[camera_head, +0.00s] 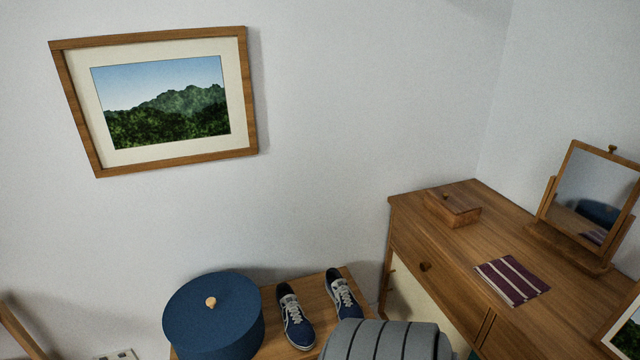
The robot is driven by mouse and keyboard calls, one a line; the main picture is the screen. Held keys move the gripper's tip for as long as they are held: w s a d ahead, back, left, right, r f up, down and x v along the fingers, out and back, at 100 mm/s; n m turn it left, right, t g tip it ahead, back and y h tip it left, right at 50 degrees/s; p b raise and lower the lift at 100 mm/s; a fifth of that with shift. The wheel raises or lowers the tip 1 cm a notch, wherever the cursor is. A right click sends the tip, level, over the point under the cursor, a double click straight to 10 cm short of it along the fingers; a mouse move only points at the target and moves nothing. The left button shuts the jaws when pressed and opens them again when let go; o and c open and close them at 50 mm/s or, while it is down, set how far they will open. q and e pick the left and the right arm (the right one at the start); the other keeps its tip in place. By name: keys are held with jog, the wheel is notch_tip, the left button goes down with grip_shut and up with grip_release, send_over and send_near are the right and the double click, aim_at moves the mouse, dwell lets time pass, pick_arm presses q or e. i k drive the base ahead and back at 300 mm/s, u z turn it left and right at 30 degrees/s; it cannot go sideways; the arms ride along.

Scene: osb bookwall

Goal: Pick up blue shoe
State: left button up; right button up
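Two blue shoes with white laces and pale trim stand side by side on a small wooden table. The left blue shoe (296,318) shows whole, just right of a round blue box. The right blue shoe (342,294) stands a little farther back, its toe end close to or behind a grey ribbed object at the bottom edge. Neither of my grippers shows in the head view.
The round blue box (214,318) with a light knob stands left of the shoes on the wooden table (318,287). The grey ribbed object (388,341) blocks the front right. A wooden dresser (470,250) with a small box (452,206), striped cloth (512,280) and mirror (596,195) stands right.

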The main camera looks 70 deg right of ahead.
aim_at(337, 286)
jog(key=i, duration=1.2)
jog(key=z, duration=2.2)
